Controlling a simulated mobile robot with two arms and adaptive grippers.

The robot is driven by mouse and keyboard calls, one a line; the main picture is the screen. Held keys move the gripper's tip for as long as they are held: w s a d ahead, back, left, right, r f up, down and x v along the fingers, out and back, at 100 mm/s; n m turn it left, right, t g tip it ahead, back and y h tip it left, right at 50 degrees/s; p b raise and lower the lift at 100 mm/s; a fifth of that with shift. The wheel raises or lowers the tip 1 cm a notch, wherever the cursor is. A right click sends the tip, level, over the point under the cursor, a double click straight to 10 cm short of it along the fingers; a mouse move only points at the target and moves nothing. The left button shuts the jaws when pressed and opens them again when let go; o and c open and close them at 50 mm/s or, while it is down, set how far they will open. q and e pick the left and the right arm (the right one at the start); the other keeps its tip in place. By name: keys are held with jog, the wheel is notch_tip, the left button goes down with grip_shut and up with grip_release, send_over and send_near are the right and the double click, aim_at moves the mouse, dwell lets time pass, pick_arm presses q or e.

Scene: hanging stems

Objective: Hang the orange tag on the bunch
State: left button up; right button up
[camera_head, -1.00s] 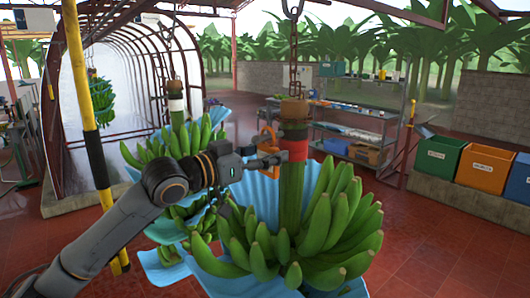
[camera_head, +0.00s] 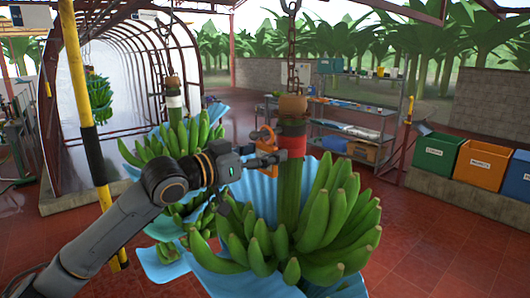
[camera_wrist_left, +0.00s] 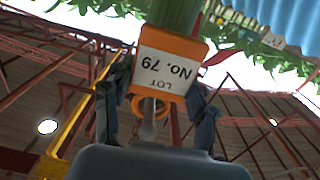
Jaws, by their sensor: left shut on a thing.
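The orange tag (camera_head: 264,139) is at my left gripper (camera_head: 280,157), close beside the hanging stem of the front bunch. In the left wrist view the tag (camera_wrist_left: 168,62) shows a white label reading "LOT No. 79", upside down, between the two fingers of the shut left gripper (camera_wrist_left: 155,100). The green stem (camera_wrist_left: 175,14) is just beyond it; whether they touch is unclear. The front bunch (camera_head: 320,225) of green bananas hangs by its stem, which has a red band (camera_head: 291,142) near the top. My right gripper is not in view.
A chain (camera_head: 291,50) holds the front bunch. Blue sheeting (camera_head: 258,195) lies around it. Another bunch (camera_head: 165,145) hangs behind my left arm. A yellow and black post (camera_head: 82,95) stands at left. Shelves (camera_head: 350,130) and coloured bins (camera_head: 480,162) are at right.

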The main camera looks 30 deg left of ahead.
pick_arm(q)
jog(key=o, duration=1)
jog(key=shift+c, duration=0.2)
jog(key=shift+s+a+f, duration=0.1)
jog(key=shift+s+a, duration=0.2)
jog(key=shift+s, duration=0.2)
jog(key=v, duration=1.1)
jog(key=shift+d, duration=0.1)
